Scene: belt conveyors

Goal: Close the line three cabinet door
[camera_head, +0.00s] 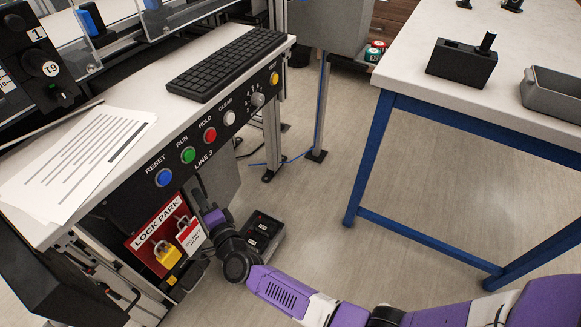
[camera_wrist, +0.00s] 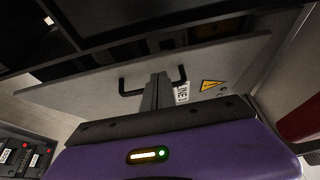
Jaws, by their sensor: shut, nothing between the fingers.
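The line three cabinet door is a grey panel (camera_head: 224,172) below the console marked LINE 3 and stands open, swung out from the cabinet. In the wrist view the door (camera_wrist: 90,95) spans the picture, with a black bar handle (camera_wrist: 129,90), a partly hidden white label (camera_wrist: 182,92) and a yellow warning triangle (camera_wrist: 212,85). My gripper (camera_wrist: 158,80) is shut and empty, its fingers in front of the middle of the handle; I cannot tell whether they touch. In the head view my gripper (camera_head: 200,196) is beside the door, partly hiding it.
The LINE 3 console (camera_head: 232,110) carries a keyboard (camera_head: 228,62) and coloured buttons. A red LOCK PARK board (camera_head: 160,235) with padlocks is left of my gripper. A black switch box (camera_head: 265,228) stands low behind it. A blue-framed table (camera_head: 400,105) is at right; the floor between is clear.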

